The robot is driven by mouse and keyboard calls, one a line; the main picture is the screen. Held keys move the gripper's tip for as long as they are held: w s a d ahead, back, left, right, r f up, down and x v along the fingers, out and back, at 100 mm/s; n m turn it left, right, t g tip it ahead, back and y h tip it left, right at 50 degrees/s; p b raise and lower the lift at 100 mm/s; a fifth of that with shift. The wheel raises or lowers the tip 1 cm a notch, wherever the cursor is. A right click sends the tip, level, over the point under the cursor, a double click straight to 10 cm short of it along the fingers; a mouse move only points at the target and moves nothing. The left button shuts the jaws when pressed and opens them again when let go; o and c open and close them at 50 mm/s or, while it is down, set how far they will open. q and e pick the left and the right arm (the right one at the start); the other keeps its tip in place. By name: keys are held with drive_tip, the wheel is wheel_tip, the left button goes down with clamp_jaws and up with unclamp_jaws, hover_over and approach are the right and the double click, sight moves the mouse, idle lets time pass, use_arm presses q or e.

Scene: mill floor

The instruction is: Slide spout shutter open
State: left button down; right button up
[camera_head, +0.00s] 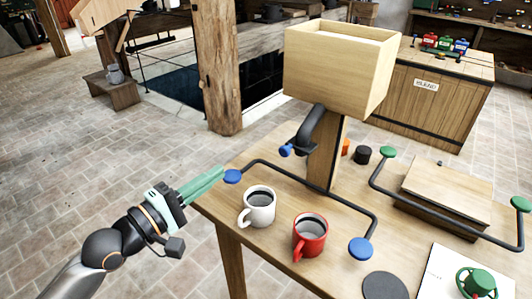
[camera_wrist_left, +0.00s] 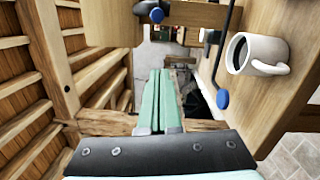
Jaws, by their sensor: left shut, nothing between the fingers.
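A dark curved spout (camera_head: 312,130) comes out below a pale wooden hopper (camera_head: 335,70) on a wooden post. A blue knob (camera_head: 285,151) sits at its lower left end, probably on the shutter; the shutter plate itself is too small to make out. My left gripper (camera_head: 221,172) has green fingers, shut and empty. My right gripper is out of view.
A black rail with blue end discs (camera_head: 232,176) runs across the table (camera_head: 215,212); one disc appears close to my fingertips. A white mug (camera_head: 258,206) and a red mug (camera_head: 310,236) stand in front of the post. Floor left of the table is free.

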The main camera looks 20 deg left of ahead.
sight(287, 149)
use_arm(q)
drive_tip(key=shift+w, duration=0.15)
drive_tip(key=w+d+p, duration=0.2)
drive_tip(key=w+d, duration=0.6)
drive_tip(key=shift+r, duration=0.45)
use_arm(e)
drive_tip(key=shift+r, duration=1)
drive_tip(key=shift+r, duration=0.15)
